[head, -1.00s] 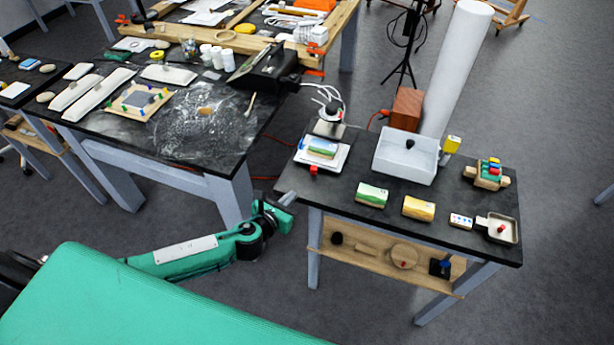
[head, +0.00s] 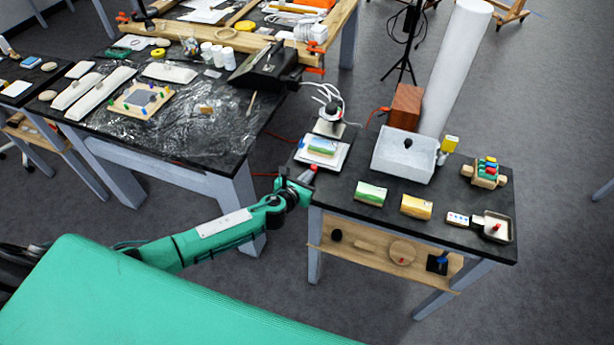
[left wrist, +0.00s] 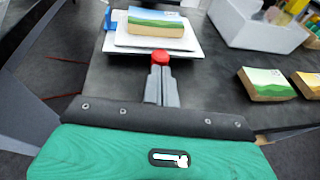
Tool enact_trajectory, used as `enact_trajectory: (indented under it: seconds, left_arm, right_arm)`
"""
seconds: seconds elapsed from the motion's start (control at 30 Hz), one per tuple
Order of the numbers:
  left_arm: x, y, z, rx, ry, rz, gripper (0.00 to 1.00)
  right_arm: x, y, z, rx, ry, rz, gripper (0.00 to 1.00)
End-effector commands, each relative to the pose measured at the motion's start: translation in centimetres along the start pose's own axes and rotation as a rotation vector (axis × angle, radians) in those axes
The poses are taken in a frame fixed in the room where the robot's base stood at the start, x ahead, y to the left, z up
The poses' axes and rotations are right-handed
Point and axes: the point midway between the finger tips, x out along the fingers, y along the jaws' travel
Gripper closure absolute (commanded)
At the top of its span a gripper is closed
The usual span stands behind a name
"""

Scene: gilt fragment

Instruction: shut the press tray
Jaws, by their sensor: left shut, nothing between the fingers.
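The press tray (head: 334,163) is a white slab at the left end of the small black table, bearing a block with a painted green landscape (head: 322,146). A red knob (head: 313,168) is on its near side. In the left wrist view the tray (left wrist: 126,42), the block (left wrist: 158,22) and the red knob (left wrist: 160,57) lie straight ahead. My left gripper (head: 306,177) is shut and empty, its fingertips (left wrist: 160,72) right at the knob. I cannot tell whether they touch it. My right gripper is not in view.
A white box (head: 404,160) stands right of the press. A green painted block (head: 370,193) and a yellow one (head: 416,206) lie near the front edge. A small tray (head: 497,232) is at the right end. The black tabletop around the knob is clear.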

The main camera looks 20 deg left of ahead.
Motion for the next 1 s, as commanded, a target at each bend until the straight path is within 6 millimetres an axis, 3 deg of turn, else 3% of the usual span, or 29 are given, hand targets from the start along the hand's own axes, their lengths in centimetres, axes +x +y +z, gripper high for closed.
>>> enact_trajectory:
  seconds: [0.17, 0.6, 1.0]
  left_arm:
    - [0.3, 0.1, 0.1, 0.0, -0.001, 0.0, 1.0]
    - [6.6, 1.1, 2.0, -0.001, -0.001, 0.001, 1.0]
    - [7.2, 1.3, 2.6, -0.001, -0.004, 0.001, 1.0]
  right_arm:
    - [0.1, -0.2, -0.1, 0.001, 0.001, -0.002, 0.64]
    - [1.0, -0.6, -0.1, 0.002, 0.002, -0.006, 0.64]
    - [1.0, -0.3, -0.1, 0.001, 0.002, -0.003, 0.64]
